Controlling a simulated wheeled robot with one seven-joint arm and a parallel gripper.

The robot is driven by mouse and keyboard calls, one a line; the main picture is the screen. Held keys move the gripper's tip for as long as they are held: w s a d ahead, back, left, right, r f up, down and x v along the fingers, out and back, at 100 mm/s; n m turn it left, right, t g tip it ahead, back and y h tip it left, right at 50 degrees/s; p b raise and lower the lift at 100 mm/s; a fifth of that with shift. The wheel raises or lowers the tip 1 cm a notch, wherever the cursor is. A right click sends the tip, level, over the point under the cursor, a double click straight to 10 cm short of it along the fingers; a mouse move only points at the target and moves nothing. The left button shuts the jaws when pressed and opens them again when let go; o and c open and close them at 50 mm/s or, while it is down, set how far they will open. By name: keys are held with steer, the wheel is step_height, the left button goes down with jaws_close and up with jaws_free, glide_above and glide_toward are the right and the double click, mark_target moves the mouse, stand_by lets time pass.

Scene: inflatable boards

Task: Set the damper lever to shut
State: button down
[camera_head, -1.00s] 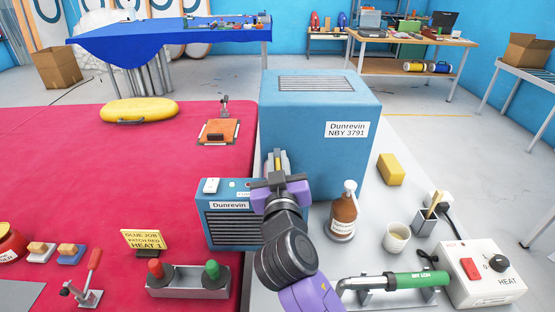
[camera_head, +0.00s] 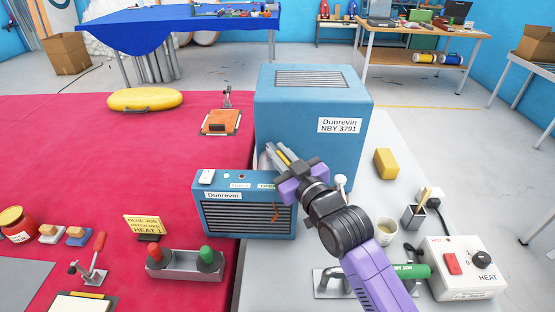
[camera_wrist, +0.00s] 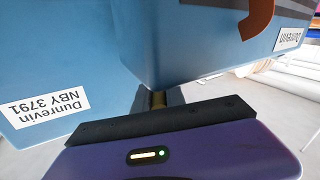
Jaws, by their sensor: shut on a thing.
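The blue Dunrevin heater box (camera_head: 245,222) has a grille and small labels on its front top edge; the one at the right reads OPEN (camera_head: 267,186). A curved orange mark (camera_head: 262,215) is on its grille and shows in the wrist view (camera_wrist: 258,18). My gripper (camera_head: 278,155) is at the box's top right, against the tall blue cabinet's front. It is shut on what looks like the damper lever; a short brass-coloured rod (camera_wrist: 158,98) shows between the gripper body and the blue housing in the wrist view. My gripper hides most of the lever, so its exact setting cannot be told.
The tall blue cabinet (camera_head: 345,105) stands right behind. A yellow block (camera_head: 386,163), a cup (camera_head: 387,232) and a heat control box (camera_head: 466,268) are to the right. A tray with red and green knobs (camera_head: 185,265) is in front. Red fabric lies left.

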steer(key=shift+w+d+f+n+g+y+b, duration=0.15)
steer(key=shift+d+f+n+g+y+b, duration=0.3)
steer(key=shift+b, duration=1.55)
steer(key=shift+w+r+n+g+y+b, duration=0.2)
steer(key=shift+n+y+b, duration=0.45)
steer(key=shift+b, duration=1.3)
steer(key=g+y+b, duration=0.1)
steer(key=b, duration=0.3)
steer(key=shift+d+n+b, duration=0.1)
steer(key=shift+n+b, duration=0.3)
steer(key=shift+w+r+g+y+b, duration=0.1)
steer(key=shift+r+g+y+b, duration=0.15)
steer(key=shift+y+b, duration=0.25)
steer(key=c, duration=1.4)
jaws_free()
